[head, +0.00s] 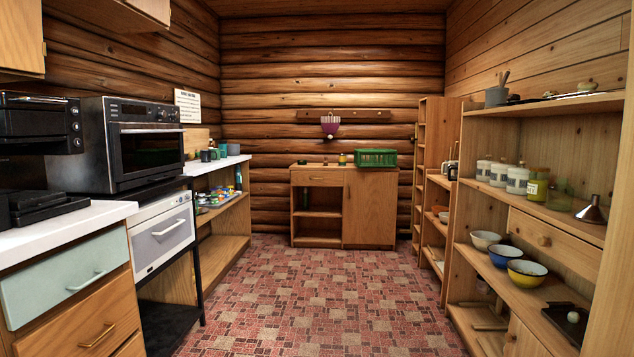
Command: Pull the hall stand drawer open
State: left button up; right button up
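A low wooden cabinet (370,208), which looks like the hall stand, stands against the far log wall. Its drawer (317,178) is at the upper left and looks shut, flush with the front. The drawer's handle is too small to make out clearly. Open shelves are below the drawer and a closed door is to the right. A green crate (376,158) and a small yellowish object (342,159) stand on its top. Neither of my grippers is in view.
The patterned red floor (300,285) is clear up to the cabinet. A counter with an oven (145,145) and drawers lines the left. Wooden shelves with bowls (527,272) and jars (517,180) line the right. A peg rail (350,115) hangs above the cabinet.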

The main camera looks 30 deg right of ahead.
aim_at(299, 177)
jog(key=i+l+z, duration=0.45)
jog(key=i, duration=0.15)
jog(key=i+l+z, duration=0.25)
jog(key=i+z, duration=0.15)
jog(key=i, duration=0.5)
jog(key=i+z, duration=0.4)
jog(key=i, duration=0.55)
jog(key=i+u, duration=0.1)
jog(key=i, duration=0.75)
jog(key=i+l, duration=0.1)
jog(key=i, duration=0.75)
jog(key=i+u, duration=0.15)
jog(key=i, duration=0.7)
